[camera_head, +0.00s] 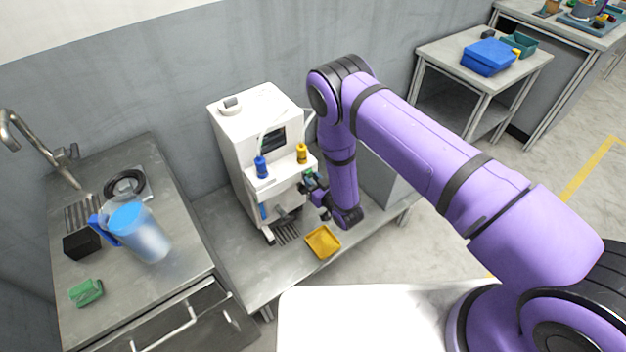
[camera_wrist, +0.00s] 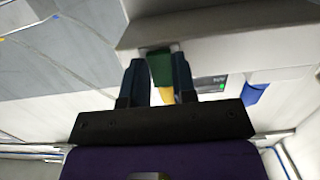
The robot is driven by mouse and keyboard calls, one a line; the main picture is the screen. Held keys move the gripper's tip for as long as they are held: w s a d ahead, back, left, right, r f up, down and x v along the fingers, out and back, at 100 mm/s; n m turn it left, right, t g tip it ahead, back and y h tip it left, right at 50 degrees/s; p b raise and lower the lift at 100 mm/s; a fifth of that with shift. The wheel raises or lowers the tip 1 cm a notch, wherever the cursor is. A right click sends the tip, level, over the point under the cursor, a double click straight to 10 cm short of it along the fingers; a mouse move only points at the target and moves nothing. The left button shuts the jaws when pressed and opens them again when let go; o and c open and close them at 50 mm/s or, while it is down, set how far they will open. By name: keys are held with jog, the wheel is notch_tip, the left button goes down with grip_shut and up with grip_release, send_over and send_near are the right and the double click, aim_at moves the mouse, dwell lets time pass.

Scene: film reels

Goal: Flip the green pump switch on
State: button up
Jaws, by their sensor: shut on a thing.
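The green pump switch (camera_wrist: 160,67) shows between the two dark fingers of my gripper (camera_wrist: 158,82) in the wrist view, with a finger on each side. In the head view a small patch of the green switch (camera_head: 309,174) shows at the front of the white machine (camera_head: 235,130). My gripper (camera_head: 312,187) reaches it from the right and is shut on it. My fingers and wrist hide most of the switch there, and I cannot tell its exact position.
The machine carries a blue part (camera_head: 261,167) and a yellow part (camera_head: 302,154) on its front. A yellow tray (camera_head: 323,242) lies on the bench below my wrist.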

jog(key=shift+f+t+y, duration=0.1)
jog(key=shift+t+y, duration=0.2)
jog(key=shift+t, duration=0.1)
jog(key=o, duration=0.9)
jog(key=v, duration=1)
jog(key=shift+s+d, duration=0.2)
jog(key=shift+s, duration=0.1)
jog(key=shift+f, duration=0.1)
